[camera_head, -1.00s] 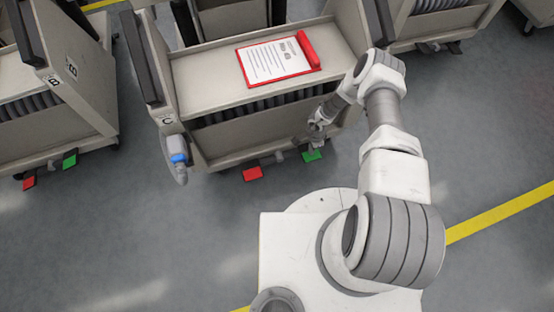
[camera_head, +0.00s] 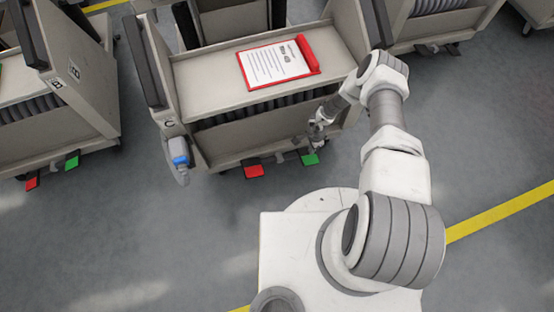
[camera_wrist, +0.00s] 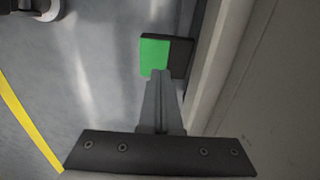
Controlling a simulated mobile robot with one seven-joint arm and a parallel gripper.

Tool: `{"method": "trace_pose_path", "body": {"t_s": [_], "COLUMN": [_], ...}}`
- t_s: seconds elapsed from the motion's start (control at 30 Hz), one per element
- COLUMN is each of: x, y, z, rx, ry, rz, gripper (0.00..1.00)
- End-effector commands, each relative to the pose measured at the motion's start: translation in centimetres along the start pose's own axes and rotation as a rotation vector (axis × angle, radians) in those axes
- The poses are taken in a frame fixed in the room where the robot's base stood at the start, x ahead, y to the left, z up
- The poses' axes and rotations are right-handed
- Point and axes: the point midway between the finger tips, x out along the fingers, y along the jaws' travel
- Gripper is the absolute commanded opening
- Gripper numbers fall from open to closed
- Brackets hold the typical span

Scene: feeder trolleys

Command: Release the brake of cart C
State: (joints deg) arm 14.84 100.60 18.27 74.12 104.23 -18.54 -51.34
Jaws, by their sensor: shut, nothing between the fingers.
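Cart C (camera_head: 203,84), a beige trolley labelled C, stands in the middle of the head view. At its lower front edge are a red pedal (camera_head: 254,171) on the left and a green pedal (camera_head: 310,159) on the right. My gripper (camera_head: 317,147) is shut and empty, pointing down at the green pedal. In the wrist view the fingertips (camera_wrist: 160,74) overlap the near edge of the green pedal (camera_wrist: 154,55) and appear to touch it. The pedal's right part is dark.
A red clipboard (camera_head: 307,53) lies on cart C's top. A grey and blue device (camera_head: 180,157) hangs at its left front corner. Cart B (camera_head: 60,120) stands to the left with its own pedals. The floor in front is clear, with a yellow line (camera_head: 500,211).

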Motion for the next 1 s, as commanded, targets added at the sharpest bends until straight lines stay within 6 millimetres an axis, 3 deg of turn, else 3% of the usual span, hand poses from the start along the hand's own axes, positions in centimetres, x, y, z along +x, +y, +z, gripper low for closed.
{"method": "trace_pose_path", "body": {"t_s": [0.6, 1.0], "x": [-6.5, -7.0], "y": [-0.1, 0.0], "z": [0.0, 0.0], "rx": [0.0, 0.001], "ry": [0.0, 0.0], "rz": [-0.001, 0.0], "gripper": [0.0, 0.0]}}
